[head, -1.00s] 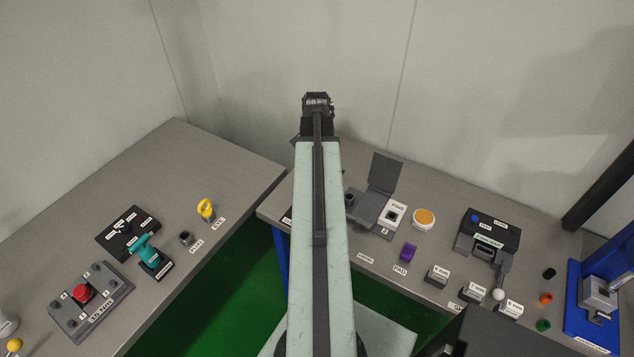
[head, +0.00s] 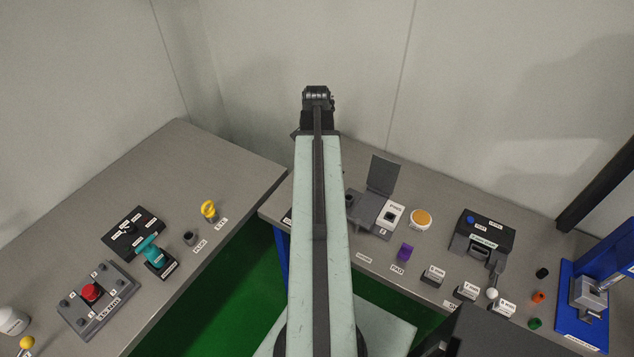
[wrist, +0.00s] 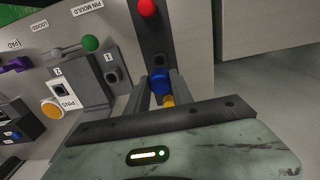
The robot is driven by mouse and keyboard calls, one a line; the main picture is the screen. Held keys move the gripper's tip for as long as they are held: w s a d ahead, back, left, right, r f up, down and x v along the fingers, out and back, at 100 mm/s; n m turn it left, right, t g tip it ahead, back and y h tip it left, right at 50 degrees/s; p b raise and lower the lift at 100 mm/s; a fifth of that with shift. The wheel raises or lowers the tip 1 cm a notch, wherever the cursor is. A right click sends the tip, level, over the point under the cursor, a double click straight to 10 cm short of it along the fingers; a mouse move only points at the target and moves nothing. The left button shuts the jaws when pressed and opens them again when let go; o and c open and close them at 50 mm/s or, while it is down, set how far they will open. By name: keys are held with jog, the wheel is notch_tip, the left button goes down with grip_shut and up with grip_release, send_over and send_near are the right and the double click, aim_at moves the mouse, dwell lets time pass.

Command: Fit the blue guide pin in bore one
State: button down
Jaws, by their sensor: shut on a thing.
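In the wrist view my gripper (wrist: 160,88) is shut on the blue guide pin (wrist: 160,79), with a finger on each side of it. A yellow piece (wrist: 168,100) shows just behind the blue part, between the fingers. A dark strip with a dark round opening (wrist: 161,59) lies just beyond the pin; I cannot tell whether the pin touches it. To the left, a grey block has another round bore (wrist: 112,76) with a small label above it. In the head view my arm hides the gripper and pin.
In the wrist view a red knob (wrist: 147,7) tops the dark strip, and a green-knobbed lever (wrist: 90,43) sticks out at left. In the head view an upright grey lid (head: 382,175), an orange-topped round dish (head: 420,219) and a purple block (head: 405,252) stand right of my arm.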

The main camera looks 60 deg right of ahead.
jog(key=shift+r+p, duration=0.4)
jog(key=shift+r, duration=0.3)
jog(key=shift+f, duration=0.1)
